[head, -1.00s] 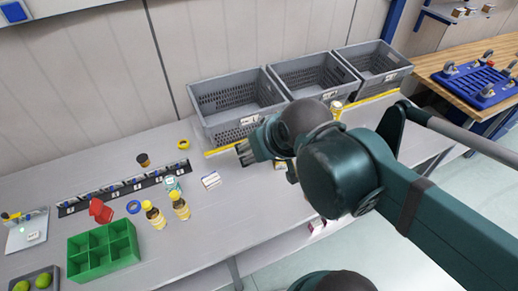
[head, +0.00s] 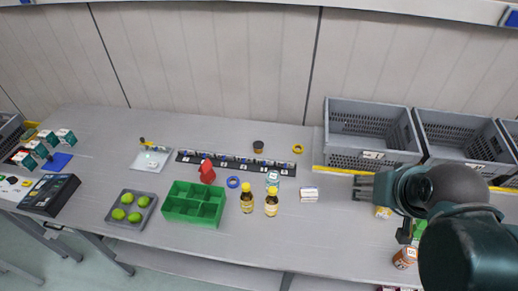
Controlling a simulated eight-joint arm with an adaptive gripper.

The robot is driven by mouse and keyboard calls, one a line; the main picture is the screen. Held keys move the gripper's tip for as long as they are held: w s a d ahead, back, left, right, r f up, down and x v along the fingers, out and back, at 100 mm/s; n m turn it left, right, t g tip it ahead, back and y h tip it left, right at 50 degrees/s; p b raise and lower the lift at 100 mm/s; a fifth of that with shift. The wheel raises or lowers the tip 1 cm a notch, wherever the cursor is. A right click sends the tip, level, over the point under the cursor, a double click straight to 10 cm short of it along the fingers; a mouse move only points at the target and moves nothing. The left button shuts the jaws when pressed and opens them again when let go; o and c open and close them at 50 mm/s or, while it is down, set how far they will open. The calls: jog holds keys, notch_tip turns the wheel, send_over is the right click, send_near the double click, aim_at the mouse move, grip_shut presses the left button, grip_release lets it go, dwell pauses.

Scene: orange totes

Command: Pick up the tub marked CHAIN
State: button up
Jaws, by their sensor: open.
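No label reading CHAIN can be made out at this size, so I cannot tell which tub is meant. A small dark tub (head: 258,146) stands behind the black strip. A clear jar with a pale label (head: 273,178) stands in front of the strip. An orange-brown tub (head: 404,258) lies or stands near the table's front edge at the right, beside my arm. My gripper (head: 360,187) is open and empty, its fingers pointing left in front of the left grey bin. It is right of the white box (head: 309,194). My arm hides part of the table at the right.
Grey bins (head: 372,155) stand at the back right. Two yellow-capped bottles (head: 247,201), a green divided crate (head: 178,212), a red object (head: 207,172) and a blue ring (head: 233,182) stand mid-table. A grey tray (head: 148,208) holds green fruit. Bare table lies front centre.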

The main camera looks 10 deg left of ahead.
jog(key=shift+c, duration=0.5)
dwell(0.4)
jog(key=w+a+r+n+g, duration=0.1)
jog(key=w+a+r+n, duration=0.15)
jog(key=w, duration=0.55)
jog(key=w+a+r+n+g, duration=0.15)
jog(key=w+a, duration=0.25)
jog(key=w, duration=0.4)
jog(key=n+g+b, duration=0.2)
jog(key=n+g, duration=0.3)
jog(key=n, duration=0.8)
send_over(258, 144)
jog(key=f, duration=3.2)
jog(key=shift+d+f, duration=0.2)
jog(key=shift+f, duration=0.05)
jog(key=shift+a+f, duration=0.2)
jog(key=shift+f, duration=0.05)
